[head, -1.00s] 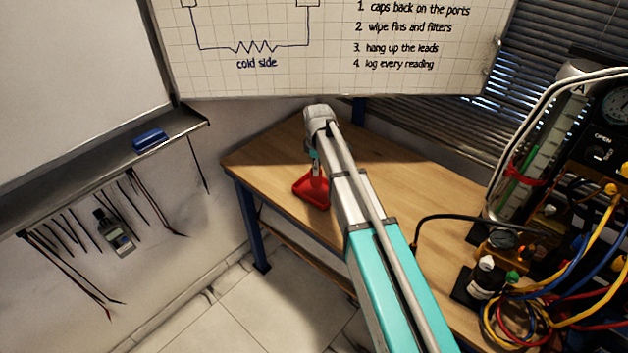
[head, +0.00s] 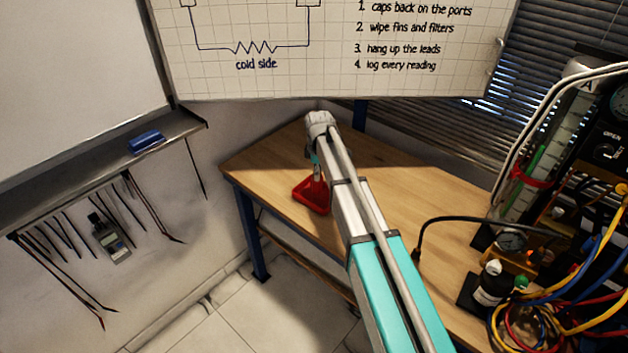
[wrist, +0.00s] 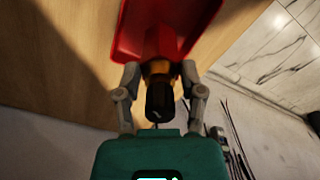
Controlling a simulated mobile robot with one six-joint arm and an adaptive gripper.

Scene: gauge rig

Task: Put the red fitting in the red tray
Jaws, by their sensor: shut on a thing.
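The red tray (head: 301,192) sits on the wooden bench near its left front edge. In the wrist view its red surface (wrist: 195,15) fills the top middle. My gripper (wrist: 158,76) is over the tray and its two fingers close around a fitting with a brass-coloured band and a black end (wrist: 159,98). A red part (wrist: 160,42) of the fitting extends from the fingers toward the tray and blends with its colour. I cannot tell whether the fitting touches the tray floor. In the head view my gripper (head: 317,172) is small and partly hidden by my arm.
The bench (head: 265,165) is bare around the tray. At the right stand a gauge rig with coloured hoses (head: 590,265) and a small dark bottle (head: 491,284). A whiteboard (head: 330,50) hangs behind. Leads and a handheld meter (head: 108,238) hang on the left wall.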

